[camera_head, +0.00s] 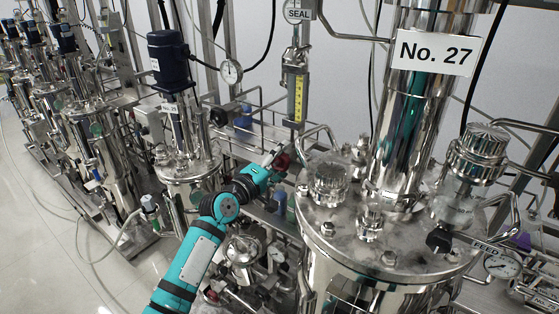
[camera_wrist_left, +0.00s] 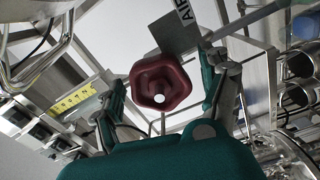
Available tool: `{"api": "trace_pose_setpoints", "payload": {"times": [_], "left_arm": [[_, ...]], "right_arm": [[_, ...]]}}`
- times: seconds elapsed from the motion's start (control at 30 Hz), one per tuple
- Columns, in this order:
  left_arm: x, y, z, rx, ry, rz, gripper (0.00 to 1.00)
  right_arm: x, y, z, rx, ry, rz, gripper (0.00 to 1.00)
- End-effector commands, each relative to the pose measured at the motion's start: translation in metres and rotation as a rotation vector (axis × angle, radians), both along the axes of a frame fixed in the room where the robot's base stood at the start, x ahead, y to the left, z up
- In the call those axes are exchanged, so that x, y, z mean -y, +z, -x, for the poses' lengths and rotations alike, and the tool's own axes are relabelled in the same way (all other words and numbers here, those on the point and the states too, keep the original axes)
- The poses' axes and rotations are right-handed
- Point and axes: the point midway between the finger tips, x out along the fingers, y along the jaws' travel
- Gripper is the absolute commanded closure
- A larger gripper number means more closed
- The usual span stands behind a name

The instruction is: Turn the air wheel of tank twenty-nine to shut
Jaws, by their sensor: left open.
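A dark red air wheel (camera_wrist_left: 160,85) with lobed sides and a pale centre hole is in the left wrist view, beside a grey plate (camera_wrist_left: 182,25) lettered "AIR". My left gripper (camera_wrist_left: 163,74) is open, with one finger on each side of the wheel; gaps show, and I cannot tell whether either finger touches it. In the head view the wheel (camera_head: 283,161) is a small red patch at the end of my teal left arm, partly hidden. The tank behind (camera_head: 187,165) carries a small sign (camera_head: 168,108) that seems to read No. 29. My right gripper is out of view.
A large steel tank marked No. 27 (camera_head: 437,52) stands close on the right. A sight tube with a yellow scale (camera_head: 298,98) and a dial gauge (camera_head: 230,71) are above the wheel. Pipes and frame rails crowd around it. Open floor (camera_head: 40,240) lies at left.

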Motion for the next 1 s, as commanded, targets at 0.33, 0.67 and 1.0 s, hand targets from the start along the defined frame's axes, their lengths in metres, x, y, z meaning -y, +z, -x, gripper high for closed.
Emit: {"api": "trace_pose_setpoints", "payload": {"times": [0.33,0.67,1.0], "left_arm": [[-0.0001,-0.0001,0.0001,0.000,0.000,0.000,0.40],[-0.0003,-0.0004,0.0001,-0.001,0.000,-0.001,0.77],[-0.0009,-0.0022,-0.0001,0.043,0.001,-0.060,0.77]], "right_arm": [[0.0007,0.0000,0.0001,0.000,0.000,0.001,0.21],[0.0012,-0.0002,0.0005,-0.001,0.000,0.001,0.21],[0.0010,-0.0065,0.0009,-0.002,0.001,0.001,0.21]]}}
